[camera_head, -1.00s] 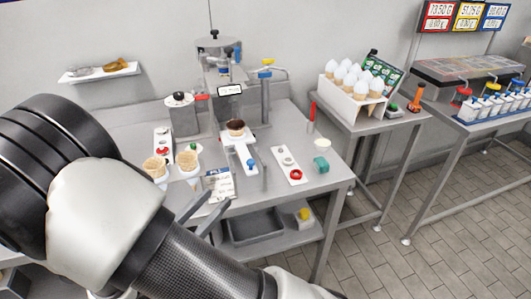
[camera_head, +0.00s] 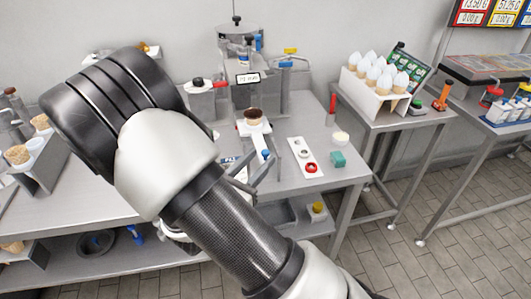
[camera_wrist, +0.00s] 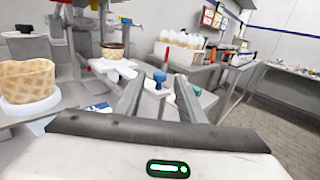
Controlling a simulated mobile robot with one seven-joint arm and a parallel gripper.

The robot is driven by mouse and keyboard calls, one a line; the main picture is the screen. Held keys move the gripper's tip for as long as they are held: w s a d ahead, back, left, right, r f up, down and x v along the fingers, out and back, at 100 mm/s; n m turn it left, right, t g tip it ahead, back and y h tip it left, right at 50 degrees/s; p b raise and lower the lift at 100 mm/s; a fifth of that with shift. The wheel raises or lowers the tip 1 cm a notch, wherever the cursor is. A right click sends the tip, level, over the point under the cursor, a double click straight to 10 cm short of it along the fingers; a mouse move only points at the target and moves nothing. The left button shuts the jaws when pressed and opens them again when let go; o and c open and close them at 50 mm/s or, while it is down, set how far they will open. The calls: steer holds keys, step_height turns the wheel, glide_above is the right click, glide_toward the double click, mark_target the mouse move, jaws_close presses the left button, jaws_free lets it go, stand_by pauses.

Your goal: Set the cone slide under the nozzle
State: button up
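The cone slide (camera_head: 254,131) is a white plate on the table with a blue knob (camera_head: 265,154) at its near end. A brown-topped cone (camera_head: 253,117) sits on it, also visible in the wrist view (camera_wrist: 112,51). The grey dispensing machine (camera_head: 248,97) with a small display stands just behind the cone. The nozzle tip is too small to make out. My gripper (camera_head: 261,164) is open and empty near the knob. In the wrist view the blue knob (camera_wrist: 160,76) shows between the fingertips (camera_wrist: 158,82); I cannot tell if they touch it.
A white plate with a red button (camera_head: 310,168) and a teal block (camera_head: 338,159) lie to the right. A waffle cone (camera_wrist: 28,82) stands close on the left in the wrist view. A rack of white-topped cones (camera_head: 374,101) stands on the right table.

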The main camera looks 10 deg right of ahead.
mark_target(263, 155)
steer(key=shift+x, duration=2.05)
jaws_close()
